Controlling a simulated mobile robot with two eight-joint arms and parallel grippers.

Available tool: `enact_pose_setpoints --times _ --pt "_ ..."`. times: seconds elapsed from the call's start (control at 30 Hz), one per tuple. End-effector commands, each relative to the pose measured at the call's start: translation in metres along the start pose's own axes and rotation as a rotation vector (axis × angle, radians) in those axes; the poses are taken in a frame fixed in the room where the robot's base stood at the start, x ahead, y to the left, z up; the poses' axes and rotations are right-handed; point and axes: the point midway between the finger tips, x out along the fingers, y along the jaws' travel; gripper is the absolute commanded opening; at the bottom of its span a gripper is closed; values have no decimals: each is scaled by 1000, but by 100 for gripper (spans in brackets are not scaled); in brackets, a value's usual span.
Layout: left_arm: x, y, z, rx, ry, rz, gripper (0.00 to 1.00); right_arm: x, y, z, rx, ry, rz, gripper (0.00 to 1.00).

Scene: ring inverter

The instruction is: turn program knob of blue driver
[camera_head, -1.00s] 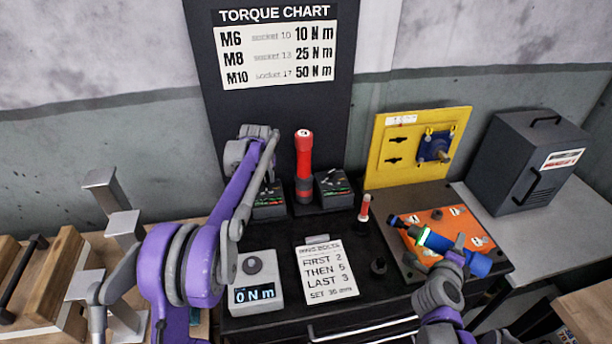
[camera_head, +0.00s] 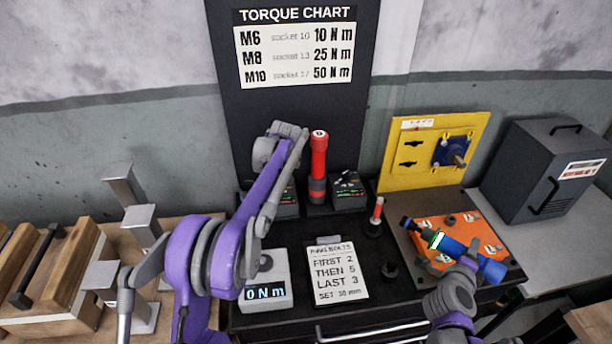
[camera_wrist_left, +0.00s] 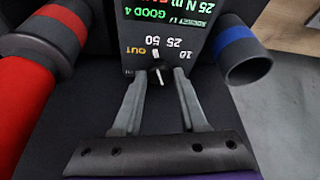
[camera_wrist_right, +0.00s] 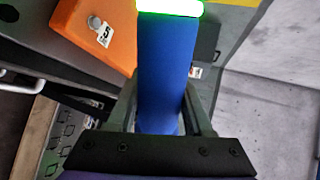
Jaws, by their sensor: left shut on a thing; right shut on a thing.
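The blue driver (camera_head: 458,250) is held in my right gripper (camera_head: 468,262), low over the orange plate. It has a lit green ring, and its blue body fills the right wrist view (camera_wrist_right: 165,75). In the left wrist view, a small dark program knob with a white mark (camera_wrist_left: 160,76) is on the front of a dark control box (camera_wrist_left: 165,30). My left gripper (camera_wrist_left: 160,84) has its fingers on either side of this knob, shut on it. The panel, seen upside down, reads 10, 25, 50, OUT and a lit "25 N m". In the head view my own arm hides the left fingertips.
A red driver (camera_head: 318,160) stands upright beside the left gripper, close by. An empty blue-banded holder (camera_wrist_left: 240,55) is on the other side. The orange plate (camera_head: 435,225), yellow board (camera_head: 400,155), torque tester (camera_head: 265,283) and note card (camera_head: 337,272) lie around.

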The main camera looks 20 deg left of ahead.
Motion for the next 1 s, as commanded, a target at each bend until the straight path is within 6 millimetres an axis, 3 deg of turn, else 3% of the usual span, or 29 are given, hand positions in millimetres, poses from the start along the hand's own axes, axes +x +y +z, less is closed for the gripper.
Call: enact_pose_setpoints --times 0.1,0.13,0.3,0.67,0.77,1.0 --pt "-1 1 0 1 -1 2 0 0 -1 0 0 -1 -1 0" --pt "-1 1 0 1 -1 2 43 0 -1 0 0 -1 -1 0" --pt "0 1 0 1 0 2 72 0 -1 0 0 -1 -1 0" --pt "-5 0 0 1 0 1 72 0 -1 0 0 -1 -1 0" --pt "-15 0 0 1 0 1 72 0 -1 0 0 -1 -1 0" --pt "-61 0 0 1 0 1 72 0 -3 0 0 -1 -2 0"
